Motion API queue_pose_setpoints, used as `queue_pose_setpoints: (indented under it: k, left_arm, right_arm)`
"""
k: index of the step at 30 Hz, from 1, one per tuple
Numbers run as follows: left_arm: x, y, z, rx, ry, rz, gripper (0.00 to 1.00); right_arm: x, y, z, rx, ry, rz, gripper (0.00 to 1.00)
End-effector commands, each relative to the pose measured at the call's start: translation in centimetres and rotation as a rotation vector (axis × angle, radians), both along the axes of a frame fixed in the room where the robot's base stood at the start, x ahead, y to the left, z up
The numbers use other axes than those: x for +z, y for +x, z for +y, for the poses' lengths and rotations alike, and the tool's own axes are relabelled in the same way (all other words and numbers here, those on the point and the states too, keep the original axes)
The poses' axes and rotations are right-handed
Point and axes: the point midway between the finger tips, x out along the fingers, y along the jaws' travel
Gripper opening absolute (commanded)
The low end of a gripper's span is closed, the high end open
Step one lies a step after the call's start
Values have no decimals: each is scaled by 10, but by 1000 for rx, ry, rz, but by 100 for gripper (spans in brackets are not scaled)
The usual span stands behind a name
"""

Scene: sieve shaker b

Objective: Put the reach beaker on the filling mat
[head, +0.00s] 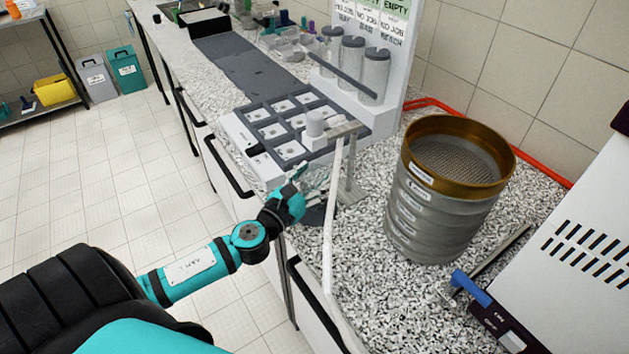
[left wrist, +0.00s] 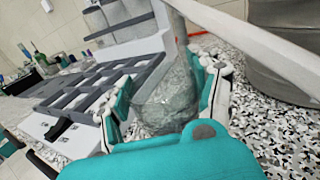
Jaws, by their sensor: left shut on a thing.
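My left gripper (head: 303,183) is at the counter's front edge, below the compartment tray. In the left wrist view its two fingers close around a clear glass beaker (left wrist: 167,103). The beaker stands between the fingers, and its top is partly behind a pale bar. In the head view the beaker is hard to make out against the counter. A dark grey patch (head: 316,215) lies by the gripper at the counter edge; I cannot tell whether it is the filling mat. Long dark grey mats (head: 246,68) lie farther back on the counter. My right gripper is not in view.
A pale upright bar (head: 331,230) stands right beside the gripper. A compartment tray (head: 262,150) is behind it. A brass-rimmed sieve stack (head: 440,215) stands to the right, near a white machine (head: 590,240). Clear cylinders (head: 374,78) stand at the wall.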

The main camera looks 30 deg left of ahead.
Motion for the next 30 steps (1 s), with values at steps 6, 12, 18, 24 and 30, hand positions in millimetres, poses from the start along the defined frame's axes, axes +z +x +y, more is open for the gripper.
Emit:
queue_pose_setpoints:
  k: [6,12,18,24,30]
  left_arm:
    - [-20,-1,0,0,-2,0,28]
    - [-19,-1,0,0,-1,0,28]
    - [-22,-1,0,0,-1,1,73]
    - [-22,-1,0,0,-1,1,87]
    - [-20,-1,0,0,-1,0,87]
  right_arm:
    - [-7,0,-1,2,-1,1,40]
    - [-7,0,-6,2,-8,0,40]
    - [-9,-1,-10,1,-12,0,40]
    - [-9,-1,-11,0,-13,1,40]
    - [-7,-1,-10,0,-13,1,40]
